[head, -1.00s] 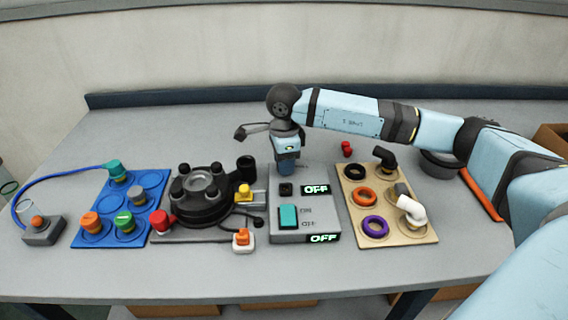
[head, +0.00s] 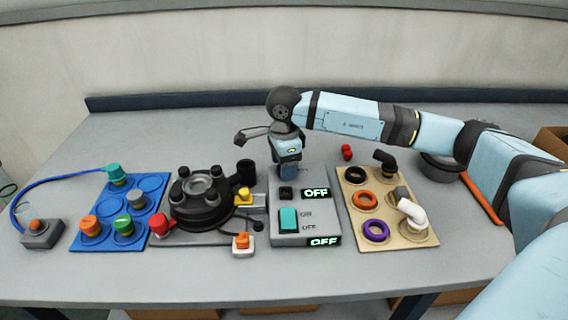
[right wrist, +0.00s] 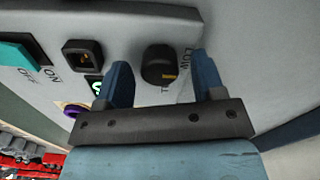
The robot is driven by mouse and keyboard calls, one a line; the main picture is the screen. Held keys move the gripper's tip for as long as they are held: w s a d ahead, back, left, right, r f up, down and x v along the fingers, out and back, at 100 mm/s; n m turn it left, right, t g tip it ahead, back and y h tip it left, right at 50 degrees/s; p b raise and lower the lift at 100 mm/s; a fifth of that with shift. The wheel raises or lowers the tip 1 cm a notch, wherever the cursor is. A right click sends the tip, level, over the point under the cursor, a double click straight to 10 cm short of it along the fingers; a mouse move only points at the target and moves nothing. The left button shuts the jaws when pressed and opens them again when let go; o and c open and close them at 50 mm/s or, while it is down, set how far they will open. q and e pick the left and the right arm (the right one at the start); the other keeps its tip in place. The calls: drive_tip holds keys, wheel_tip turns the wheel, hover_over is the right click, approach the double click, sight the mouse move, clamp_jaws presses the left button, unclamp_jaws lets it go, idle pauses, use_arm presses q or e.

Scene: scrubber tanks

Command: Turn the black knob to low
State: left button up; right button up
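The black knob (right wrist: 158,66) shows in the right wrist view on the grey control box, with a yellow mark on its edge and a partly covered "LOW" label beside it. My right gripper (right wrist: 161,63) is open, one blue finger on each side of the knob, with gaps visible. In the head view the right gripper (head: 292,170) points down over the back of the control box (head: 318,225) and hides the knob. Both displays on the box read OFF. My left gripper is not in view.
On the box are a black socket (head: 285,193) and a teal switch (head: 288,218). A black round device (head: 203,198) stands to the left, beyond it a blue board (head: 150,186). A tan board (head: 390,232) with rings and pipe elbows lies to the right.

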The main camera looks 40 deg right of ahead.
wheel_tip(320, 180, up, 14)
drive_tip(key=p, duration=0.1)
idle(0.5)
drive_tip(key=shift+f, duration=0.15)
idle(0.3)
